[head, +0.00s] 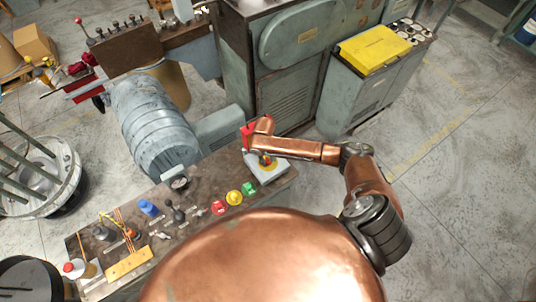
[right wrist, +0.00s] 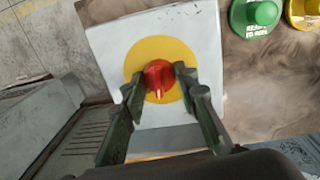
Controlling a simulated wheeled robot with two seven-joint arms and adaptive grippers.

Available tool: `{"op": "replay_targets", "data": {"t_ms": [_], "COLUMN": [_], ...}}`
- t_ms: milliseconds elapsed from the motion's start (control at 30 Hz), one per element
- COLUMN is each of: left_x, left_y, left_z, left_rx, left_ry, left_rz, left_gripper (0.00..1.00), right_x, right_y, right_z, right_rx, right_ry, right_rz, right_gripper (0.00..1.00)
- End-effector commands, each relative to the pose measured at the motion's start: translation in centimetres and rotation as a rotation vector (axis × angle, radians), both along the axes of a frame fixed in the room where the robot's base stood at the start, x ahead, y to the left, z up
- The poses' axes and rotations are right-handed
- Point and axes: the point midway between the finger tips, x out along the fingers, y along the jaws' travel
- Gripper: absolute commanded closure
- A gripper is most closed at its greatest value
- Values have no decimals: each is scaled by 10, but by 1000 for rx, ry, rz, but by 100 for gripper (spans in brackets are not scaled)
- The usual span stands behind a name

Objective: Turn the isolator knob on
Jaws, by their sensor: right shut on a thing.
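The isolator is a pale grey box (head: 270,175) at the right end of the control bench. In the right wrist view its plate (right wrist: 110,45) carries a yellow disc (right wrist: 140,58) with a red knob (right wrist: 159,72) in the middle. The knob's white mark points toward the bottom of that view. My right gripper (right wrist: 158,82) has its two dark green fingers on either side of the knob and is shut on it. In the head view the gripper (head: 265,160) is over the box and mostly hides the knob. My left gripper is not in view.
Beside the isolator are a green button (head: 249,188), a yellow button (head: 234,197) and a red button (head: 218,207). Small levers and a blue knob (head: 148,207) stand further left. A grey motor (head: 155,120) and machine cabinet (head: 285,75) stand behind the bench. Open floor lies to the right.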

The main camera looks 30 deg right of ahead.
Motion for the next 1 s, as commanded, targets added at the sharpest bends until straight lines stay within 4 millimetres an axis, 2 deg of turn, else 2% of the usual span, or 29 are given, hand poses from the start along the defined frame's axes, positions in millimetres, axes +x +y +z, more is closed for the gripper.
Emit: {"op": "replay_targets", "data": {"t_ms": [33, 100, 400, 700, 1000], "left_x": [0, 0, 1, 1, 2], "left_y": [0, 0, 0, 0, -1], "left_z": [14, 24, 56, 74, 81], "left_rx": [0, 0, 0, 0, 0], "left_ry": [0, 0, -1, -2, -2], "left_rz": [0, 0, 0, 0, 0], "left_gripper": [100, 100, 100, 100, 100], "right_x": [-1, -1, 0, 1, 2], "right_y": [1, 1, 1, -1, -1], "right_z": [6, 5, 4, 2, 1], "right_rx": [2, 1, 0, -1, -2], "right_ry": [4, 3, 3, 1, -1], "right_rz": [-47, -113, -378, -561, -638], "right_gripper": [97, 97, 97, 97, 97]}}
